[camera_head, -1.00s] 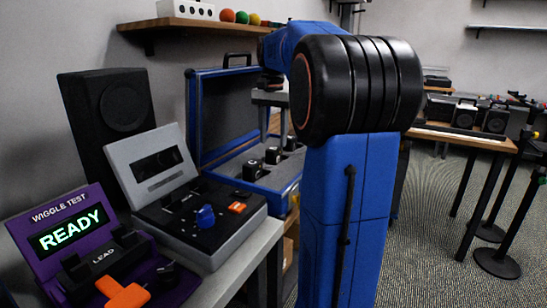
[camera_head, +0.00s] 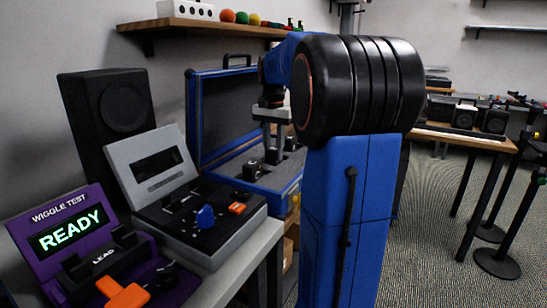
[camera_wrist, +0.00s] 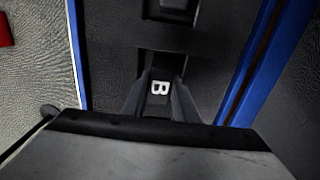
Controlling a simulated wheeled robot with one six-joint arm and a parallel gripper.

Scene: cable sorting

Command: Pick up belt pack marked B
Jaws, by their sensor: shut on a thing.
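The belt pack marked B (camera_wrist: 159,87) is a small black block with a white letter B on its top, seen upside down in the wrist view. It sits in the open blue case (camera_wrist: 250,60), and in the head view it is the middle black pack (camera_head: 273,156). My gripper (camera_wrist: 160,98) is shut on it, one finger along each side. In the head view my gripper (camera_head: 273,145) reaches down into the case. The pack's lower part is hidden, and I cannot tell whether it is clear of the foam.
Other black packs stand in the case, one nearer (camera_head: 251,171) and one farther (camera_head: 291,143). The case lid (camera_head: 222,110) stands open behind. A grey console (camera_head: 200,225) and a purple wiggle test stand (camera_head: 62,215) reading READY are at left. A wooden shelf (camera_head: 190,25) hangs above.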

